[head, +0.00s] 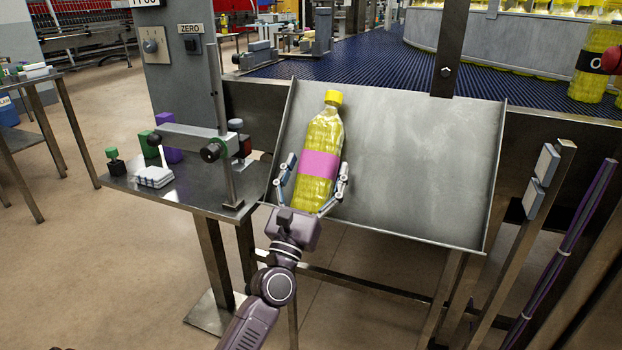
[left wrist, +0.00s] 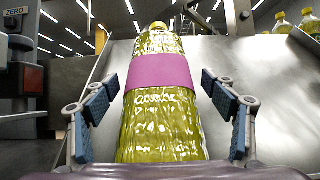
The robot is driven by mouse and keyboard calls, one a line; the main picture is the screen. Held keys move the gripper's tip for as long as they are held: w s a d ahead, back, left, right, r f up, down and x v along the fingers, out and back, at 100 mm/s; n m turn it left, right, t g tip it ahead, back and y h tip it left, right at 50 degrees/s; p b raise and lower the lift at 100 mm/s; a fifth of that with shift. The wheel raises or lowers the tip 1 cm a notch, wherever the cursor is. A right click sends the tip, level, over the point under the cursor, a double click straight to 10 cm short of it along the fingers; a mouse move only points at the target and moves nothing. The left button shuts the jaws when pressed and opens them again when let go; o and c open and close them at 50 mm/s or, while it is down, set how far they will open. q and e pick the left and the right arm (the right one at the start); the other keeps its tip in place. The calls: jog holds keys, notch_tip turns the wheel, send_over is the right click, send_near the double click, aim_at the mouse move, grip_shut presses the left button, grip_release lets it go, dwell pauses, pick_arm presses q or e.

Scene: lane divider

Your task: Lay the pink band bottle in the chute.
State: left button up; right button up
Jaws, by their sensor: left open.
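The pink band bottle (head: 326,130) is clear with yellow liquid, a yellow cap and a pink band. It lies on the left part of the sloped metal chute (head: 420,160), cap end up the slope, tilted slightly right in the head view. My left gripper (head: 316,178) is open, with one finger on each side of the bottle near its band. In the left wrist view the bottle (left wrist: 160,125) stands between the blue finger pads, with gaps visible on both sides. The bottle's base is partly hidden by my gripper. My right gripper is not in view.
A small metal side table (head: 190,190) left of the chute holds a clamp stand (head: 225,150), coloured blocks and a white stack. A blue conveyor (head: 370,68) runs behind. The chute's right part is bare. Yellow bottles (head: 590,75) stand at the back right.

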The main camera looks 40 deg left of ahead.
pick_arm(q)
jog(key=v, duration=1.1)
jog(key=shift+s, duration=0.35)
jog(key=shift+f, duration=0.1)
